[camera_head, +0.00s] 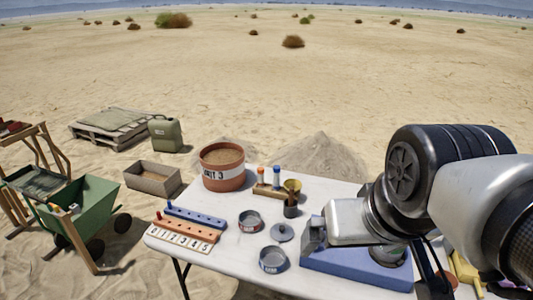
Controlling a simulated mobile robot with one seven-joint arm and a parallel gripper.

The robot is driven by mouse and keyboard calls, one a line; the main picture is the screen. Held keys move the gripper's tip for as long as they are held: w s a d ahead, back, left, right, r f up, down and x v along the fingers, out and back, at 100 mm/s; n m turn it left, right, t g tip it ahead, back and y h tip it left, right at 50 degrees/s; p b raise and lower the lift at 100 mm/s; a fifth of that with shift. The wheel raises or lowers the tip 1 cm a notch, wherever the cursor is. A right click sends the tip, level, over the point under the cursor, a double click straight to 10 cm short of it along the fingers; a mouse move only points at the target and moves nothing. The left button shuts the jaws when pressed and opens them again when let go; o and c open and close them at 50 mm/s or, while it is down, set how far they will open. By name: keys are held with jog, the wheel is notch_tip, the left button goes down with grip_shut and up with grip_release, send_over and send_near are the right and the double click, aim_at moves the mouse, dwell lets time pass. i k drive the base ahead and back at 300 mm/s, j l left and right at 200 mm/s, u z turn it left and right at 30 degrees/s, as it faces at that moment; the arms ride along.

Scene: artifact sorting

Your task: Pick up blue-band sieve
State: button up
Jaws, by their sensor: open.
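A small round sieve with a bluish band (272,266) sits near the front edge of the white table. A similar round sieve with a reddish band (249,228) sits behind it and to the left. A grey disc with a knob (283,234) lies between them on the right. My gripper (312,237) comes in from the right, over the left end of a blue tray. It is open, apart from the sieves and to the right of them. My arm hides much of the table's right side, and the space between the fingers is hard to see.
A blue peg rack (196,216) and an orange numbered rack (187,231) lie at the table's left. A sand-filled pot (223,181), a wooden holder with bottles (267,190) and a dark cup (291,211) stand behind. The blue tray (345,276) lies right of the sieves.

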aim_at(272, 258)
jog(key=u, duration=0.1)
jog(key=z, duration=1)
jog(key=u, duration=1.2)
jog(key=i+j+z, duration=0.45)
jog(key=j, duration=0.2)
jog(key=i+j+z, duration=0.25)
jog(key=j+z, duration=0.25)
jog(key=j, duration=0.2)
jog(key=j+u, duration=0.15)
jog(key=l+z, duration=0.15)
jog(key=i+l, duration=0.05)
jog(key=l, duration=0.05)
